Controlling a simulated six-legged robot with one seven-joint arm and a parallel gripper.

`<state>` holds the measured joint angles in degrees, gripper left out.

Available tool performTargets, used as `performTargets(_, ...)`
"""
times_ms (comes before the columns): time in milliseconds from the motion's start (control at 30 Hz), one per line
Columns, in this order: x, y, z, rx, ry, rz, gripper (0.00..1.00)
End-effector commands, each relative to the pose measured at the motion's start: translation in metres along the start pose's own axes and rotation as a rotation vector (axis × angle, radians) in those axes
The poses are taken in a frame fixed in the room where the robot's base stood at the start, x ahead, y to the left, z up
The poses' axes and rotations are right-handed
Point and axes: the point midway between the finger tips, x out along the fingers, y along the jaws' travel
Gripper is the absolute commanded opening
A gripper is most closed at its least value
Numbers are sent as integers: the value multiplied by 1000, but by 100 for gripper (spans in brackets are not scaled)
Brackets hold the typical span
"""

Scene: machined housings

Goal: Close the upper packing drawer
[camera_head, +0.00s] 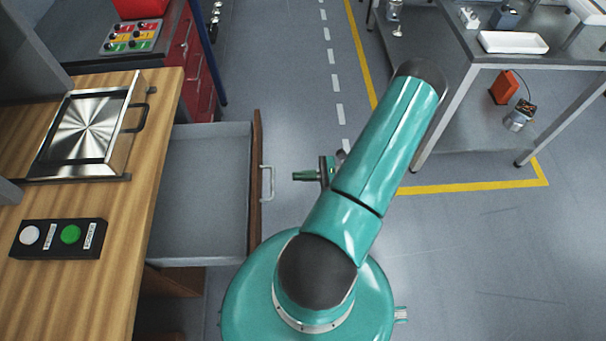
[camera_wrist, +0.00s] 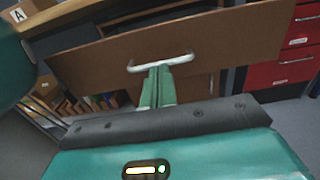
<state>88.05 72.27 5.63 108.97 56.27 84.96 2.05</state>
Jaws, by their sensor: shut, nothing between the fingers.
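The upper packing drawer (camera_head: 205,185) stands pulled out from under the wooden counter, and its grey inside looks empty. Its brown front panel (camera_head: 256,215) carries a pale bar handle (camera_head: 268,183). In the wrist view the front panel (camera_wrist: 230,48) looks tilted, with the handle (camera_wrist: 185,58) near the middle. My gripper (camera_head: 296,176) is to the right of the handle, with its green fingers pointing left at it and a small gap showing. In the wrist view the fingers of my gripper (camera_wrist: 160,70) are shut and empty, their tips at the handle; contact is not clear.
The wooden counter (camera_head: 95,290) holds a metal-topped fixture (camera_head: 85,125) and a button box (camera_head: 60,238). A red cabinet (camera_head: 200,70) stands behind the drawer. A grey workbench (camera_head: 465,45) is at the upper right.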

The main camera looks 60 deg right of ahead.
Motion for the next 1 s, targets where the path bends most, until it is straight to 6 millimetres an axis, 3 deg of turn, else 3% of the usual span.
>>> performTargets(300,67,1,0,1,0,6,0)
performTargets(500,96,1,0,0,0,6,0)
performTargets(1000,104,1,0,-1,1,5,0)
